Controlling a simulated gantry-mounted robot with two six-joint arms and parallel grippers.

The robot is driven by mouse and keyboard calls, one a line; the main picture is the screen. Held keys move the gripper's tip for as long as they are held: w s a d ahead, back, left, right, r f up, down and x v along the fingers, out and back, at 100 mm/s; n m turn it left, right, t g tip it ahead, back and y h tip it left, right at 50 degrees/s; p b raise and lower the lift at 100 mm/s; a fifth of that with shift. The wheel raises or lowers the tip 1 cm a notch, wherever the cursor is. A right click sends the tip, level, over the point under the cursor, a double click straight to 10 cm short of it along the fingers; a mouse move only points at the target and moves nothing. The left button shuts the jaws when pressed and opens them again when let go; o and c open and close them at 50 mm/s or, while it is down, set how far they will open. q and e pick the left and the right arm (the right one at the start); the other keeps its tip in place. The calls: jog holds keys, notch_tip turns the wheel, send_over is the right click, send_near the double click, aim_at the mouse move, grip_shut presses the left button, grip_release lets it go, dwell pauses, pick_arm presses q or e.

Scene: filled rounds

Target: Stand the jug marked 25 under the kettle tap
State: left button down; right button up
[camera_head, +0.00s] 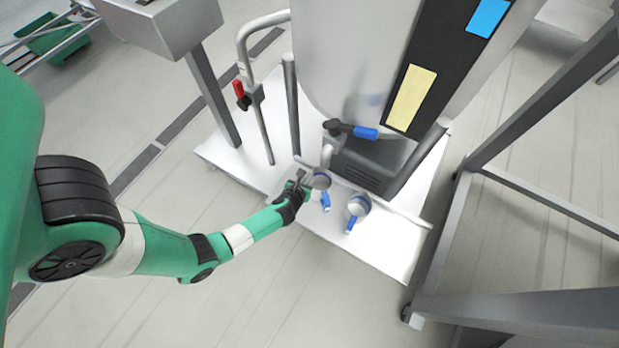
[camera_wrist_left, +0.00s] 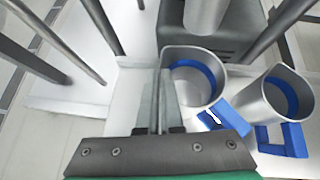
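Two grey metal jugs with blue handles show in the head view. The nearer-to-tap jug (camera_head: 321,181) is just below the kettle tap (camera_head: 328,155), and it also shows in the left wrist view (camera_wrist_left: 190,84). The other jug (camera_head: 358,206) stands to its right, also in the left wrist view (camera_wrist_left: 284,95). No number is readable on either. My left gripper (camera_head: 299,182) is at the left side of the first jug. In the left wrist view its fingers (camera_wrist_left: 158,98) are nearly together at that jug's left wall and look shut on it. My right gripper is out of view.
The big kettle (camera_head: 345,50) stands behind the tap, with a blue-tipped lever (camera_head: 365,133) above the spout. A white platform (camera_head: 395,248) lies beneath. Grey posts (camera_head: 291,105) stand left of the jugs, and a metal frame (camera_head: 520,308) stands at right.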

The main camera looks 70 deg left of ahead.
pick_arm(q)
jog(key=shift+w+a, duration=0.6)
jog(key=shift+a, duration=0.1)
notch_tip(320, 180, down, 4)
jog(key=b, duration=0.3)
jog(key=shift+s+d+b, duration=0.1)
jog(key=shift+b, duration=0.3)
jog(key=shift+r, duration=0.2)
jog(key=c, duration=1.5)
grip_release()
jog(key=shift+f, duration=0.1)
jog(key=o, duration=0.4)
